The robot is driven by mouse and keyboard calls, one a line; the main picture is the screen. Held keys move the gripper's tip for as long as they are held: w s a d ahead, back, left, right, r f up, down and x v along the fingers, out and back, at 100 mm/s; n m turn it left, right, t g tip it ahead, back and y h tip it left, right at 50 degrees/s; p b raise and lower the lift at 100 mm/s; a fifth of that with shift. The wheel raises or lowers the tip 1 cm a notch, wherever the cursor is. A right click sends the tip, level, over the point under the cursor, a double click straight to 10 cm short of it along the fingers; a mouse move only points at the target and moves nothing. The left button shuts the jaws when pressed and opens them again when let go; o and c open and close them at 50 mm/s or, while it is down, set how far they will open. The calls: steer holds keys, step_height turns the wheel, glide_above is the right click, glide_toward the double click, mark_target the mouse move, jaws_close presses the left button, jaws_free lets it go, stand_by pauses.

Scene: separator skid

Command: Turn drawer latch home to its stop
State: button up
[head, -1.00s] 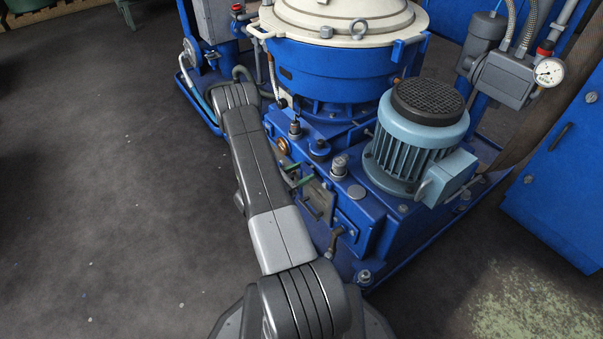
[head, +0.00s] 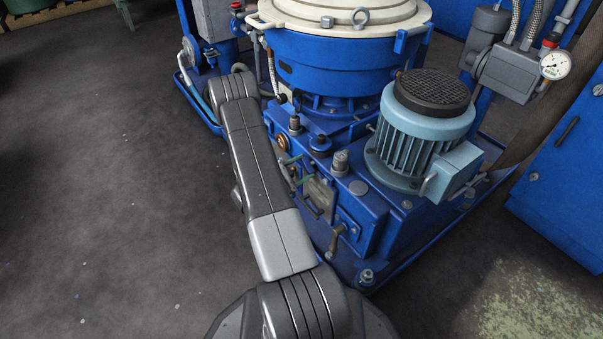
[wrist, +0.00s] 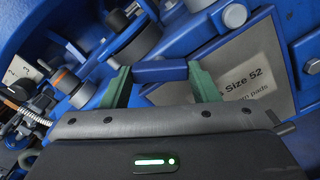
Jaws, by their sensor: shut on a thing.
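The drawer latch, a blue bar (wrist: 160,72), lies between the two green fingers of my gripper (wrist: 160,84) in the wrist view. My gripper is shut on it, one finger at each side. In the head view the green fingers of my gripper (head: 294,170) show small beside my forearm, at the front of the blue skid. The latch is too small and too covered there to make out. Behind the fingers in the wrist view is a grey plate (wrist: 240,75) with the printed words "Size 52" and "pads". The latch's stop cannot be told apart.
A pale blue motor (head: 420,130) stands on the skid to the right of my gripper. A blue separator bowl (head: 335,70) with a cream lid rises behind. A crank-like handle (head: 335,238) sticks out at the lower front. Open grey floor (head: 110,200) lies to the left.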

steer(key=m+b, duration=0.1)
steer(key=m, duration=0.4)
steer(key=shift+m, duration=0.3)
steer(key=m, duration=0.5)
steer(key=shift+m, duration=0.4)
steer(key=o, duration=1)
steer(key=p+v, duration=0.3)
steer(key=v, duration=1.1)
steer(key=shift+d, duration=0.1)
steer(key=b+x, duration=0.3)
steer(key=x, duration=1)
steer(key=shift+w+d, duration=0.3)
steer(key=shift+s+a, duration=0.1)
steer(key=shift+a, duration=0.05)
